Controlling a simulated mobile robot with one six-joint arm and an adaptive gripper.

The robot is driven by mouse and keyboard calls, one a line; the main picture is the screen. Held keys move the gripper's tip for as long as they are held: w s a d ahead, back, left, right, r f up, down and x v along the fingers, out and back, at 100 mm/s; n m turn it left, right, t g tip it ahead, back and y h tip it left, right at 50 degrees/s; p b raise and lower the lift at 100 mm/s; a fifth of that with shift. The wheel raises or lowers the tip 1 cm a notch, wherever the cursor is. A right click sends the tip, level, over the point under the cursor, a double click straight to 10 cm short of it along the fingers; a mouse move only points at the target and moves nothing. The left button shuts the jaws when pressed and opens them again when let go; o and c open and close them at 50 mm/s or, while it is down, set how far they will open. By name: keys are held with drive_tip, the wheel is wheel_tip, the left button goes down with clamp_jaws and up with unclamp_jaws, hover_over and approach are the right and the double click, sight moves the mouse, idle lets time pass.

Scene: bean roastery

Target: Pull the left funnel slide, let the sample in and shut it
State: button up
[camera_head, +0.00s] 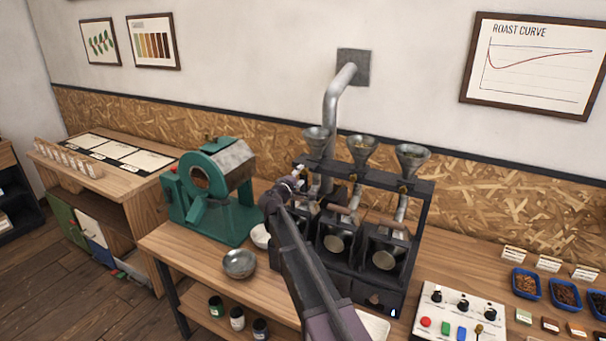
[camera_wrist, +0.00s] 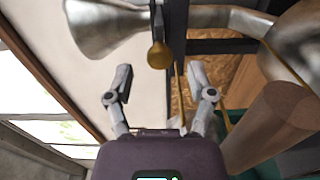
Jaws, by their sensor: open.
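The left funnel (camera_head: 316,140) is a grey metal cone at the left end of the black sample roaster rack (camera_head: 370,168). It also shows at the upper left of the wrist view (camera_wrist: 100,27). A round brass slide knob (camera_wrist: 160,55) sits below the cone, against the dark rack bar. My gripper (camera_wrist: 162,88) is open and empty, with its fingers apart and the knob just beyond the gap between them. In the head view my gripper (camera_head: 294,181) is beside the rack's left end and hides most of the left slide. Whether the slide is in or out cannot be told.
The middle funnel (camera_head: 361,150) and right funnel (camera_head: 412,156) stand close by. A wooden handle (camera_wrist: 270,125) is near the fingers in the wrist view. A green roaster (camera_head: 222,200) and a metal bowl (camera_head: 239,264) are at left. A control panel (camera_head: 458,318) is at right.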

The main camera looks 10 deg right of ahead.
drive_tip(key=v, duration=0.9)
idle(1.1)
drive_tip(key=c, duration=0.9)
drive_tip(key=shift+n, duration=0.3)
clamp_jaws()
drive_tip(key=s+n, duration=0.1)
drive_tip(key=n, duration=0.5)
drive_tip(key=s+a+n+p, duration=0.1)
drive_tip(key=n, duration=0.5)
drive_tip(key=s+a+r+n+p, duration=0.1)
drive_tip(key=s+n, duration=0.1)
drive_tip(key=n, duration=0.3)
drive_tip(key=shift+a+n+y, duration=0.15)
drive_tip(key=shift+n+y, duration=0.25)
